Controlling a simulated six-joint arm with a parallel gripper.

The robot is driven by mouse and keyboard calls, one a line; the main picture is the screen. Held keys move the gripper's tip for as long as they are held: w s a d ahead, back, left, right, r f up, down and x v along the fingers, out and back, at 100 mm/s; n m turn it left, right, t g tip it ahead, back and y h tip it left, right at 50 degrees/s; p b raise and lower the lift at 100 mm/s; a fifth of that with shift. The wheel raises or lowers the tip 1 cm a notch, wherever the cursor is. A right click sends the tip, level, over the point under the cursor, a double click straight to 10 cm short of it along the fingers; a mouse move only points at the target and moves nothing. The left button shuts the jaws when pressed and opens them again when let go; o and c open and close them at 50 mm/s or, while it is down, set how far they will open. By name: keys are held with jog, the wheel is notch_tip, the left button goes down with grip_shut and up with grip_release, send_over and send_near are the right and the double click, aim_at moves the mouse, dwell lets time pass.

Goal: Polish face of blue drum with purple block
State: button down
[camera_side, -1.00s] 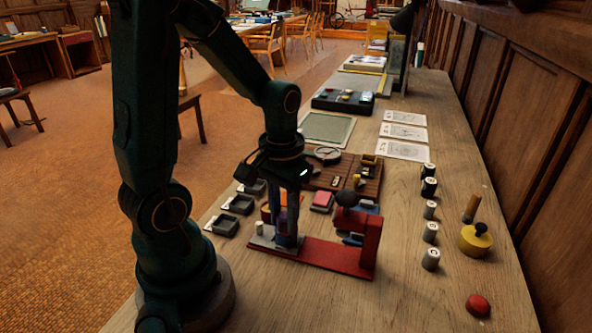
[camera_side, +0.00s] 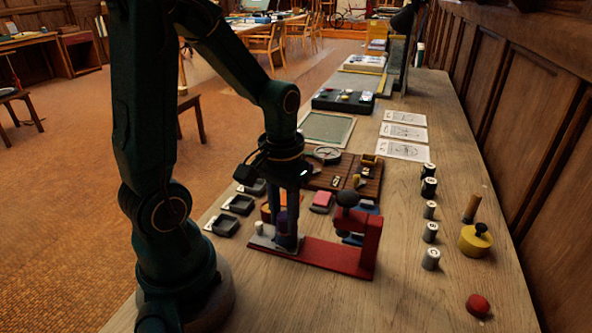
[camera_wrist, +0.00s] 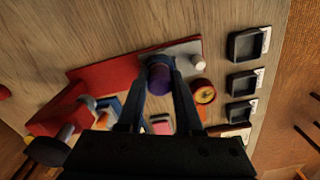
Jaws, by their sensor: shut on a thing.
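My gripper (camera_side: 287,238) points down over the left end of a red fixture (camera_side: 320,257). It is shut on the purple block (camera_wrist: 160,80), which shows between the fingers in the wrist view. A darker blue round shape, probably the blue drum (camera_wrist: 157,60), shows at the fingertips over the fixture's grey end. The fingers and block hide most of it. I cannot tell whether block and drum touch. In the side view the fingers partly cover the purple block (camera_side: 282,220).
The fixture's red upright (camera_side: 370,243) with a dark ball knob (camera_side: 347,198) stands right of my gripper. A white post (camera_side: 259,228) is close on its left. Black trays (camera_side: 238,204) lie left, a pink block (camera_side: 322,202) behind. Weights and a yellow drum (camera_side: 474,241) stand right.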

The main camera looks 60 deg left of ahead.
jog(key=shift+w+a, duration=0.1)
jog(key=shift+a, duration=0.05)
jog(key=shift+w+a, duration=0.15)
dwell(0.4)
jog(key=shift+s+d, duration=0.3)
jog(key=shift+d, duration=0.05)
jog(key=shift+r, duration=3.5)
